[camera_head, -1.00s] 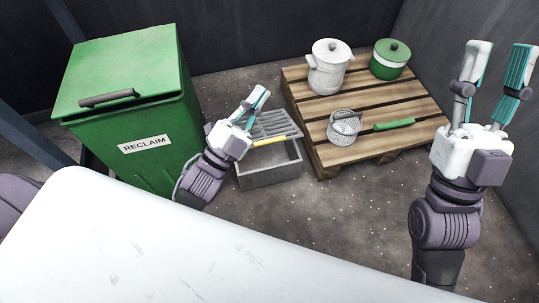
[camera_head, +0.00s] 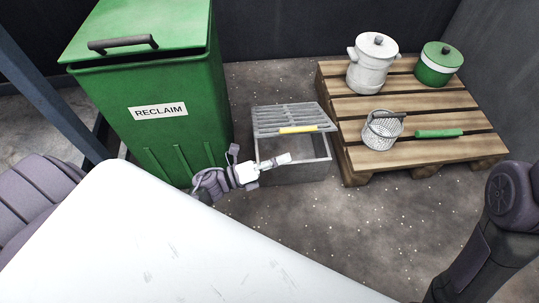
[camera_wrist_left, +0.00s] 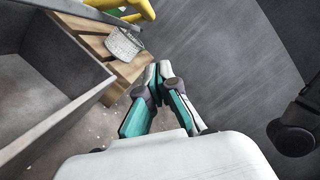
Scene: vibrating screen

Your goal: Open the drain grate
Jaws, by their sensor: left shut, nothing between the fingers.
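The drain grate (camera_head: 288,117) is a grey slatted cover with a yellow handle (camera_head: 298,129) along its front edge. It is tilted up at the back of a grey drain box (camera_head: 297,172), and the box's inside shows below its front edge. My left gripper (camera_head: 287,159) is shut and empty, in front of the handle and apart from it, over the box's front left part. In the left wrist view its fingers (camera_wrist_left: 158,72) meet at the tips, with the box wall (camera_wrist_left: 60,125) at left and the yellow handle (camera_wrist_left: 142,8) at the top. My right gripper is out of view.
A green RECLAIM bin (camera_head: 155,85) stands left of the box. A wooden pallet (camera_head: 420,101) at right holds a white pot (camera_head: 373,68), a green pot (camera_head: 438,68) and a wire basket (camera_head: 378,133) with a green handle. The floor in front of the pallet is clear.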

